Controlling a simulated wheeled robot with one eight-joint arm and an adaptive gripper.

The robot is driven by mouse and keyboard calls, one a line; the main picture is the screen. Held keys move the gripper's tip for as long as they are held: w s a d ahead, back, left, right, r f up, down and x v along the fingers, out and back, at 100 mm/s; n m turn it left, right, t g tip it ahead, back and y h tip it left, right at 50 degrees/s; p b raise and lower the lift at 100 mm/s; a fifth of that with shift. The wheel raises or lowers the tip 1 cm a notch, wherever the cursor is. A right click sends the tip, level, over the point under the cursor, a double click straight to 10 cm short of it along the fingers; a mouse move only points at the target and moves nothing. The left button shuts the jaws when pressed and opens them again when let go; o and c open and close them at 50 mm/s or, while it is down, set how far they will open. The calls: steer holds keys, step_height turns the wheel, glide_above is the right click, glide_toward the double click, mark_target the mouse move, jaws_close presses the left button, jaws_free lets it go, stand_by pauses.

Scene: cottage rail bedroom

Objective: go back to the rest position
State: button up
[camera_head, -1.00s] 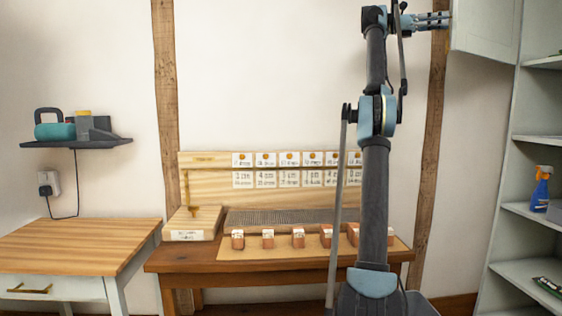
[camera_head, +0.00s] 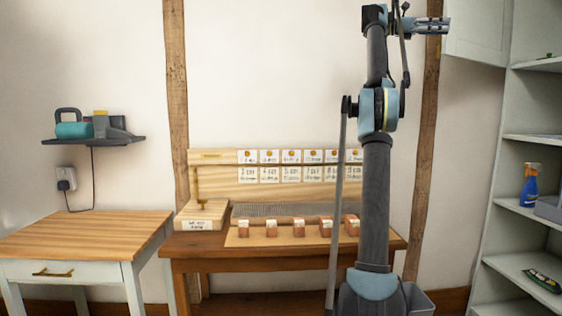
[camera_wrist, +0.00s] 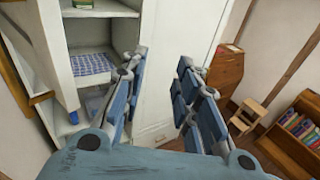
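My gripper (camera_head: 434,25) is at the upper right of the head view, at the end of my raised arm. It points to the right, near a pale cabinet door (camera_head: 475,35). In the wrist view my gripper (camera_wrist: 160,68) has its two blue fingers spread apart with nothing between them. Beyond the fingers are an open white cabinet (camera_wrist: 180,35) with shelves and a small wooden stool (camera_wrist: 246,117).
A wooden workbench (camera_head: 200,247) with several small reddish blocks stands behind my arm. A side table (camera_head: 85,232) is at left, below a dark wall shelf (camera_head: 92,141). Open shelves with a blue spray bottle (camera_head: 529,185) stand at right. A bookcase (camera_wrist: 292,140) shows in the wrist view.

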steer(key=s+a+f+m+t+y, duration=0.3)
steer(key=s+a+f, duration=0.7)
steer(key=f, duration=1.6)
steer(key=s+a+f+m+t+y, duration=0.4)
steer(key=a+f, duration=1.1)
steer(key=f, duration=1.2)
steer(key=s+a+f+m+t+y, duration=0.3)
steer(key=s+a+f+y, duration=0.4)
steer(key=f, duration=2)
steer(key=s+a+m, duration=0.1)
steer(key=s+a, duration=0.5)
steer(key=s, duration=0.4)
steer(key=shift+a+y, duration=0.35)
steer(key=shift+y, duration=0.05)
steer(key=shift+f, duration=0.1)
steer(key=shift+w+f, duration=0.2)
steer(key=shift+w, duration=0.25)
steer(key=shift+d, duration=0.15)
